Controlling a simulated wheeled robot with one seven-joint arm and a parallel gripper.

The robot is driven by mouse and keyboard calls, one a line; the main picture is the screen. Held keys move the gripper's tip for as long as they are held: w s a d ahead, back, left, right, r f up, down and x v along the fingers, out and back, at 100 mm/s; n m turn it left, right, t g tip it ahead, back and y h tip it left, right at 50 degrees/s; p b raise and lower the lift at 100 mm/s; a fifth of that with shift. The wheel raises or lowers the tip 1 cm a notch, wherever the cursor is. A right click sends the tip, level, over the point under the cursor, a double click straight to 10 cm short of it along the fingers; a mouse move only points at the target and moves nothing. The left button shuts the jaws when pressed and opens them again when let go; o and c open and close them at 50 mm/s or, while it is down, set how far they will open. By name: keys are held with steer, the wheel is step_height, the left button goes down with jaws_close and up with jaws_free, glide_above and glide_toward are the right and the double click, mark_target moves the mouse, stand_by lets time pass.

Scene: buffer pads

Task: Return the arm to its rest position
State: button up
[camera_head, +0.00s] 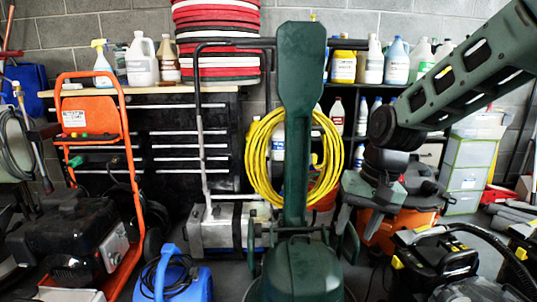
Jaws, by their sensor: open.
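My arm comes in from the upper right of the head view, bends at a dark joint and hangs downward. My gripper (362,214) is at its lower end, right of centre, with its fingers pointing down. It is open, and I see nothing held between the fingers. It appears in front of an orange and black machine (408,228), and I cannot tell the distance between them.
A dark green upright machine (300,130) with a coiled yellow cable (262,160) stands at centre, close to my gripper. A stack of red, black and white pads (217,40) sits on a bench behind. An orange-framed machine (97,115), blue unit (180,277) and black-yellow machine (437,262) crowd the floor.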

steer(key=s+a+f+n+h, duration=0.15)
steer(key=s+n, duration=0.25)
steer(key=s, duration=0.8)
steer(key=s+a+n, duration=0.2)
steer(key=s+n, duration=0.3)
steer(key=s, duration=0.8)
step_height(320, 180, up, 27)
steer(key=p, duration=2.7)
steer(key=shift+w, duration=0.15)
steer(key=shift+a, duration=0.1)
